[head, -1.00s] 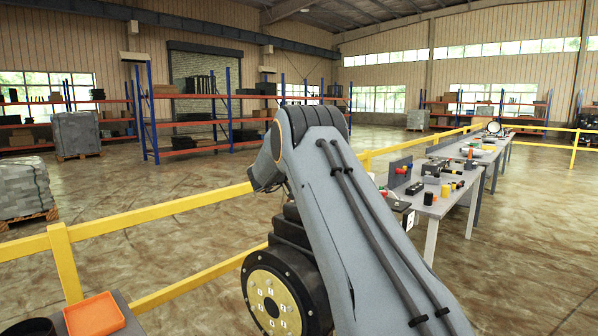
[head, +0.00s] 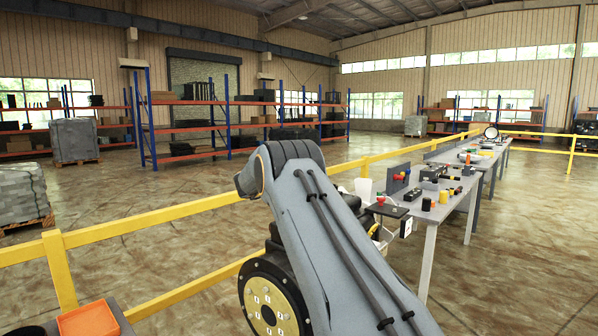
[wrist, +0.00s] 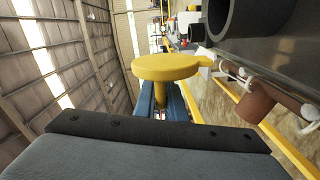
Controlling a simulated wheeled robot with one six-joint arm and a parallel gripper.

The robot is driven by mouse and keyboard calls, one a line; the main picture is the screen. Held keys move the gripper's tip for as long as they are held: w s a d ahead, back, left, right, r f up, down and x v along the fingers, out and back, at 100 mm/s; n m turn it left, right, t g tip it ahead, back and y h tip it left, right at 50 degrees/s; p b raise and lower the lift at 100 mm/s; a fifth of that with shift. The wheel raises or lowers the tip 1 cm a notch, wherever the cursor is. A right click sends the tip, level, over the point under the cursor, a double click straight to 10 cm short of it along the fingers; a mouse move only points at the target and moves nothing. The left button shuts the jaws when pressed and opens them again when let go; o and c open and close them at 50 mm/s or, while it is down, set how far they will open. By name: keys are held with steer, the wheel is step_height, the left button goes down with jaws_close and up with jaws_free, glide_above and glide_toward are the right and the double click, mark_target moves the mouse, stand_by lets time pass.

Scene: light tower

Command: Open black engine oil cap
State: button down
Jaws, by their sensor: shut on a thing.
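In the wrist view, a yellow round, flat-topped piece (wrist: 165,67) with a short stem stands at the end of my gripper (wrist: 161,98). The blue fingers are close together around the stem and appear shut on it. A large dark hollow cylinder (wrist: 243,18) lies to the upper right, apart from the yellow piece. I cannot make out a black engine oil cap for certain in either view. In the head view my arm hides the gripper.
Grey workbenches (head: 441,208) with small parts run along the right. A red knob (head: 380,199) stands on a dark plate just right of my arm. A yellow railing (head: 150,212) crosses behind my arm. An orange tray (head: 88,320) is at lower left. Open floor lies beyond the railing.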

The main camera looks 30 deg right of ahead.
steer(key=shift+w+f+n, duration=0.15)
steer(key=shift+f+n, duration=0.1)
steer(key=shift+n, duration=0.15)
steer(key=c, duration=1.9)
jaws_free()
steer(key=shift+o, duration=0.2)
steer(key=shift+a, duration=0.1)
steer(key=b+v, duration=0.2)
steer(key=v, duration=0.5)
steer(key=shift+a, duration=0.3)
steer(key=shift+r, duration=0.15)
